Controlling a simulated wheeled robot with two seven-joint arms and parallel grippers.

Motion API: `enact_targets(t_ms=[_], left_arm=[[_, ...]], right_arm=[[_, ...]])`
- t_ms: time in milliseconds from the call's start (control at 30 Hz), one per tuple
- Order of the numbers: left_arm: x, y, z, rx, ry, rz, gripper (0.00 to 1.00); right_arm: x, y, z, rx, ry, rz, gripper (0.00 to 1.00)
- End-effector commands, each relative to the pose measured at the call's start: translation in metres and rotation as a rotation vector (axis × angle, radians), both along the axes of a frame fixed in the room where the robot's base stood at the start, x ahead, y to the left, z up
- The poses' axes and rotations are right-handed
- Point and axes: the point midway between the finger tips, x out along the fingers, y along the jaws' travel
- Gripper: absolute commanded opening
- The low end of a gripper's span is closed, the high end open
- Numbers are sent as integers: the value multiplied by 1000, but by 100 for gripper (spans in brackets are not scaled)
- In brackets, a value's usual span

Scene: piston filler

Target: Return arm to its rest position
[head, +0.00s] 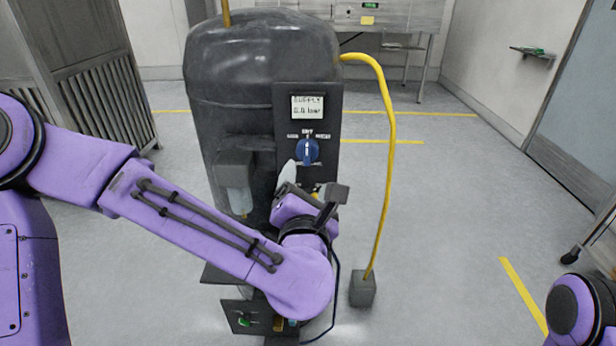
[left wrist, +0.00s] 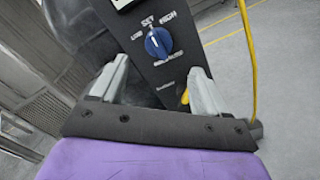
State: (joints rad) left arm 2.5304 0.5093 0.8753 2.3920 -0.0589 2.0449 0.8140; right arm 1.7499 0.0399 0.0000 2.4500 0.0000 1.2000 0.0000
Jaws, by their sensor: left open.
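My purple left arm reaches in from the left in the head view and bends up toward the front of the dark tank (head: 255,60). My left gripper (head: 302,172) is in front of the tank's black control panel (head: 328,125), just below the blue knob (head: 307,150). In the left wrist view the two grey fingers (left wrist: 158,85) are spread apart with nothing between them. The blue knob (left wrist: 158,42) shows beyond the fingertips, apart from them. The panel display (head: 308,106) reads "SUPPLY 0.0 bar". Only a purple part of my right arm shows at the lower right, without its gripper.
A yellow hose (head: 388,150) runs from the tank's right side down to a grey block (head: 362,288) on the floor. A grey cabinet (head: 90,70) stands at the left. A workbench (head: 390,18) is at the back.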

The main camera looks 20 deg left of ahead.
Motion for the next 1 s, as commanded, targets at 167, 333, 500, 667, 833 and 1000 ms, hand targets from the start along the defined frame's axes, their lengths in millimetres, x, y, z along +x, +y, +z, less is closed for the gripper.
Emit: enact_targets(t_ms=[167,333,500,667,833,1000], left_arm=[[-7,-2,0,1,1,2,75],[-7,-2,0,1,1,2,75],[-7,-2,0,11,4,1,75],[5,-23,-29,467,138,-173,75],[-7,-7,-184,1031,502,-430,75],[-71,39,-320,1384,830,-725,75]], right_arm=[[0,0,-2,0,0,0,43],[0,0,-2,0,0,0,43],[0,0,-2,0,0,0,43],[0,0,-2,0,0,0,43],[0,0,-2,0,0,0,43],[0,0,-2,0,0,0,43]])
